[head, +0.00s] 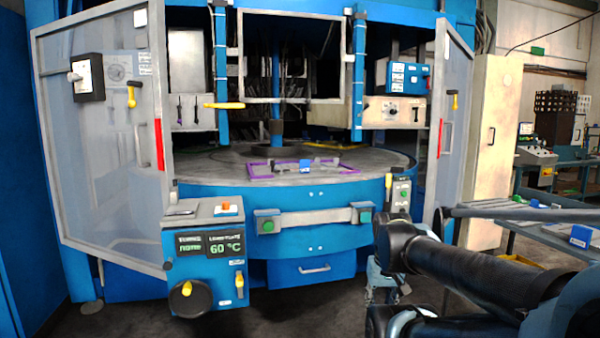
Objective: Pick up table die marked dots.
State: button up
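A blue block (581,236), perhaps a die, lies on the side table (535,226) at the right edge of the head view. Another small blue piece (305,166) is with a flat purple-edged frame (262,171) on the machine's round table (215,168). I cannot make out dots or any other marking on either blue piece. My dark arm fills the lower right, in front of part of the side table. I cannot make out my gripper or its fingers.
The machine's two clear doors (100,150) (455,120) stand open. A blue control box (208,262) showing 60 °C stands at the front left. Dark floor (310,310) is open in front.

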aim_at(304, 166)
jog(key=i, duration=0.85)
